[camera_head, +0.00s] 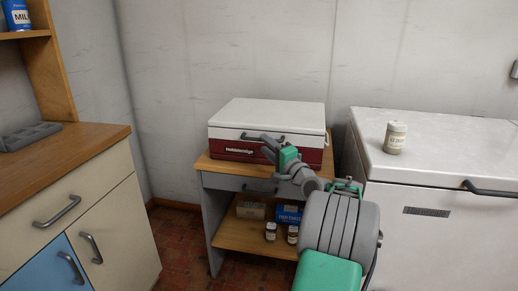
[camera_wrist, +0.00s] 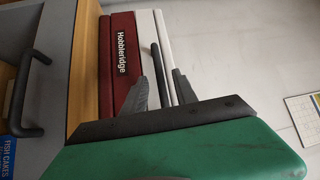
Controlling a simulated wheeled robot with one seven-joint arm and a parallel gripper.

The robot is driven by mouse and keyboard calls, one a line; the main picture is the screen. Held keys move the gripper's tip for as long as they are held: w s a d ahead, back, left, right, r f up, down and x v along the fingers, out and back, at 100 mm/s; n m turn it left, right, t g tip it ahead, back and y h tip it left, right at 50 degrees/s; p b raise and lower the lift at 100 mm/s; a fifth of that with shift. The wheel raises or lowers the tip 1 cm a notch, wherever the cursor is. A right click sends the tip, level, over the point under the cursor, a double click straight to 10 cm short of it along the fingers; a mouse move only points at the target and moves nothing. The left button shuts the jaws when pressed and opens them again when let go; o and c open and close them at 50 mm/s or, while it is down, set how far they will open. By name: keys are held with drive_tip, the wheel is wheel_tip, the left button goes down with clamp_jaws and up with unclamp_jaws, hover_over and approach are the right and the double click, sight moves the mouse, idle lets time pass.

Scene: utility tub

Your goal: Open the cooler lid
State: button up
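The cooler (camera_head: 230,150) has a dark red body and a white lid (camera_head: 268,112). It stands on a small wooden-topped table, and the lid looks shut. A dark bar handle (camera_head: 252,137) runs along the lid's front. My gripper (camera_head: 268,147) is at the cooler's front, near the right part of the handle. In the wrist view the handle (camera_wrist: 159,72) shows between the two dark fingers of my gripper (camera_wrist: 160,82). The fingers are apart, with gaps to the handle on both sides. The red body (camera_wrist: 120,60) is to the left and the white lid (camera_wrist: 150,30) to the right.
The table (camera_head: 203,163) has a drawer and a lower shelf with boxes and jars. A white chest freezer (camera_head: 440,230) stands right, with a jar (camera_head: 395,137) on top. A cabinet (camera_head: 100,215) stands left. The wall is close behind the cooler; the space above its lid looks clear.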

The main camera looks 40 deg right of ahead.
sight(259, 140)
drive_tip(key=w, duration=0.4)
drive_tip(key=shift+w+d+r+b, duration=0.25)
drive_tip(key=shift+w+b, duration=0.1)
drive_tip(key=shift+c, duration=0.3)
clamp_jaws()
idle(0.7)
